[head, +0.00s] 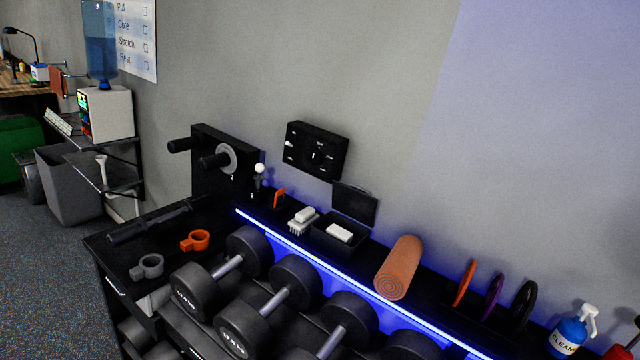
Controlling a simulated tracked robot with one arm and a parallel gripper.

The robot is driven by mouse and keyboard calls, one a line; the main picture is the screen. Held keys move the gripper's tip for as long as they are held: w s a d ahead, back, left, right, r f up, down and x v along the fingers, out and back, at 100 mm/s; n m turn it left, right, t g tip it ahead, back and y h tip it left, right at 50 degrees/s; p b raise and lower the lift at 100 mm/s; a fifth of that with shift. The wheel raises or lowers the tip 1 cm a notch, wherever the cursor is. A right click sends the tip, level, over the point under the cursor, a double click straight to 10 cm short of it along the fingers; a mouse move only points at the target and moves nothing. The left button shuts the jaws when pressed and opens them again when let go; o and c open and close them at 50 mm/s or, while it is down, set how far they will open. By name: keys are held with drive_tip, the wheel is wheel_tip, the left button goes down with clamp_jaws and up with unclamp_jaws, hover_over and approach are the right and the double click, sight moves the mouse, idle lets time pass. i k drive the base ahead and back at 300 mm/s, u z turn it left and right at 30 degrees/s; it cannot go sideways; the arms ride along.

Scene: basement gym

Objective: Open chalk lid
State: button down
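The chalk box (322,241) is a small black box on the black shelf top, just behind the blue light strip. A white block of chalk (339,232) shows inside it. Its dark lid (354,204) stands raised at the back, tilted up towards the wall, so the box is open. My gripper is not in view.
A white brush (302,220) lies left of the box, and a rolled orange mat (399,267) lies to its right. Dumbbells (269,300) fill the rack in front. Upright discs (493,297) and a cleaner bottle (571,335) stand farther right. A black panel (316,150) hangs above.

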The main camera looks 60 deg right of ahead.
sight(361, 207)
drive_tip(key=u, duration=1.45)
drive_tip(key=i, duration=1.45)
drive_tip(key=z, duration=3.6)
drive_tip(key=i, duration=1.05)
drive_tip(key=z, duration=0.1)
